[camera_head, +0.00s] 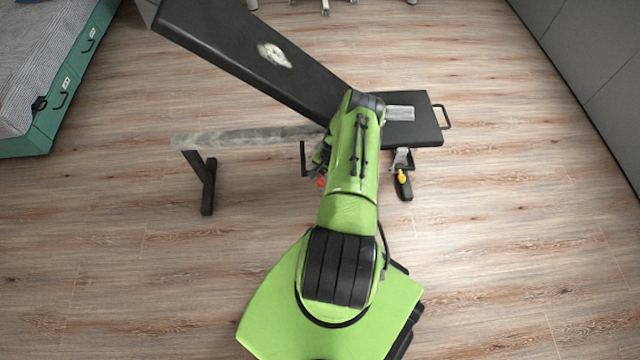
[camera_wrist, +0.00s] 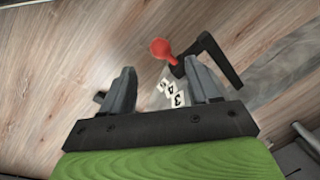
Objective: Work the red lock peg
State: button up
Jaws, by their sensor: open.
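The red lock peg (camera_wrist: 160,48) has a round knob and shows in the wrist view, just beyond my fingertips and near the middle of the gap. My gripper (camera_wrist: 160,78) is open, with one finger on each side and nothing between them that I can see held. A black bent bar (camera_wrist: 215,58) is beside the peg, close to the right finger. White number labels (camera_wrist: 177,97), with a 3 and a 4 readable, lie behind the peg between the fingers. In the head view the red peg (camera_head: 321,182) shows at the left edge of my green arm, which hides most of the mechanism.
The exercise bench has a long, tilted black back pad (camera_head: 235,50), a seat pad (camera_head: 415,125) and a grey frame bar (camera_head: 250,138). A yellow knob (camera_head: 402,177) sits below the seat. A bed (camera_head: 45,70) stands upper left. Wooden floor is clear on both sides.

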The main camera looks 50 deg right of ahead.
aim_at(321, 182)
jog(key=f+b, duration=0.1)
jog(key=f, duration=0.1)
jog(key=f+b, duration=0.1)
jog(key=f, duration=0.2)
jog(key=w+f+b, duration=0.1)
jog(key=f, duration=0.1)
jog(key=shift+w+f, duration=0.1)
jog(key=shift+f, duration=0.25)
jog(key=shift+a, duration=0.1)
grip_shut()
